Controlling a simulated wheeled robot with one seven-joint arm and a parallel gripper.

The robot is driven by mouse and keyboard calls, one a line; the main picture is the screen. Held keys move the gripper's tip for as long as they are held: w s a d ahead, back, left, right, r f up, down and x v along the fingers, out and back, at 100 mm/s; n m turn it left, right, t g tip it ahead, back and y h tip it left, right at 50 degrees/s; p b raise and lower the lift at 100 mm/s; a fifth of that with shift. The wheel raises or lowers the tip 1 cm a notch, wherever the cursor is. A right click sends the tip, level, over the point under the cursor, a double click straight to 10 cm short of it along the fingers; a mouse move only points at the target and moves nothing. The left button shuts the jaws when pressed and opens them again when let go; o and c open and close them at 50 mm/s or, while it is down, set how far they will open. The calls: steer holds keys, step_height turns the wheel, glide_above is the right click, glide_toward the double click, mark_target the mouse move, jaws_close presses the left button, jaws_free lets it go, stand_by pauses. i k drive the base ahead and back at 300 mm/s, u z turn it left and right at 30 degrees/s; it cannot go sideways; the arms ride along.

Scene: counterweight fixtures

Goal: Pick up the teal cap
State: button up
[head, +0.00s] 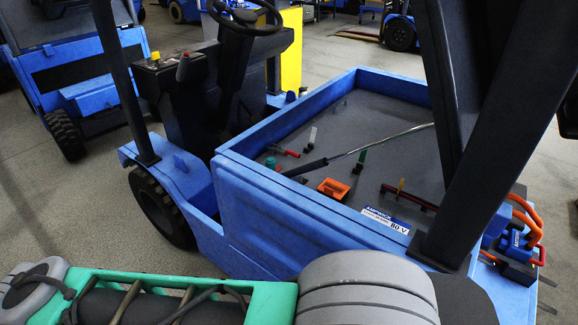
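A small teal cap (270,162) is inside the blue-walled grey bed (300,213) of a blue vehicle, close to the bed's near left wall. It is small in the head view and its lower part is hard to make out. A separate dark connector with an upright green tab (361,156) lies farther right in the bed. My gripper is not visible in the head view, and nothing is seen touching the cap.
An orange box-shaped part (333,188) and a long bar with a black handle (306,168) lie right of the cap. A red-ended connector (291,153) lies near it. A dark post (480,140) blocks the bed's right side. The bed's far middle is clear.

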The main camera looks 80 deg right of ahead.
mark_target(270, 163)
steer(key=z, duration=1.15)
steer(key=i, duration=0.1)
steer(key=z, duration=0.05)
